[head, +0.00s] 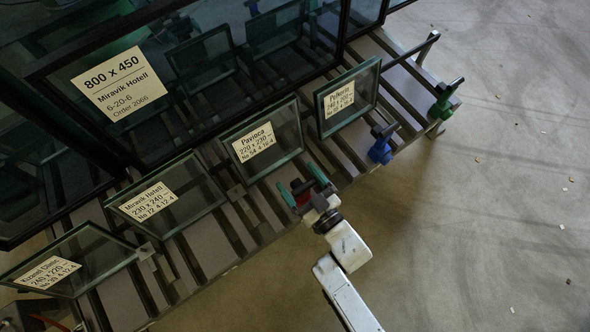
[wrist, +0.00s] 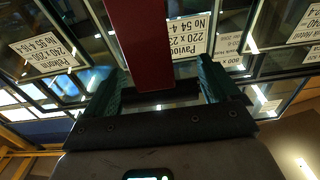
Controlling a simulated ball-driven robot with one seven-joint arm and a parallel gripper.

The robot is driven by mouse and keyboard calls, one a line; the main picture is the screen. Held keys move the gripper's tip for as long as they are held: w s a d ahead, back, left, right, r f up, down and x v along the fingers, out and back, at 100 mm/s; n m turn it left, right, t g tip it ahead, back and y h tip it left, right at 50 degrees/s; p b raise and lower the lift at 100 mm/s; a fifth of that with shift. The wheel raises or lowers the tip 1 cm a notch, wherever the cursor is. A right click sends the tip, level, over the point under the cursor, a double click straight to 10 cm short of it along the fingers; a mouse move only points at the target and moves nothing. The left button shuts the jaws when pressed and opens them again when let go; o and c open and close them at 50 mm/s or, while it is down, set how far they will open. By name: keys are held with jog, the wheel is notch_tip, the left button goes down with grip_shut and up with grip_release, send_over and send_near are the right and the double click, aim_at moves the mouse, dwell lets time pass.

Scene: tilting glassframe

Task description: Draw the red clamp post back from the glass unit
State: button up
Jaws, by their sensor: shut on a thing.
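The red clamp post (head: 303,197) stands at the front edge of the slatted rack, mostly hidden by my gripper (head: 301,184) in the head view. In the wrist view the post (wrist: 141,42) rises as a dark red bar between the teal fingers of my gripper (wrist: 160,82). My gripper is shut on it. The contact between post and glass is hidden.
A blue clamp (head: 380,150) and a green clamp (head: 446,99) stand along the rack edge to the right. Large framed panes rise behind. The floor (head: 470,220) at right is open.

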jog(key=shift+s+d+f, duration=0.1)
jog(key=shift+s, duration=0.1)
jog(key=o, duration=1.2)
jog(key=shift+o, duration=0.2)
jog(key=p+v, duration=0.2)
jog(key=v, duration=0.9)
jog(key=shift+w, duration=0.1)
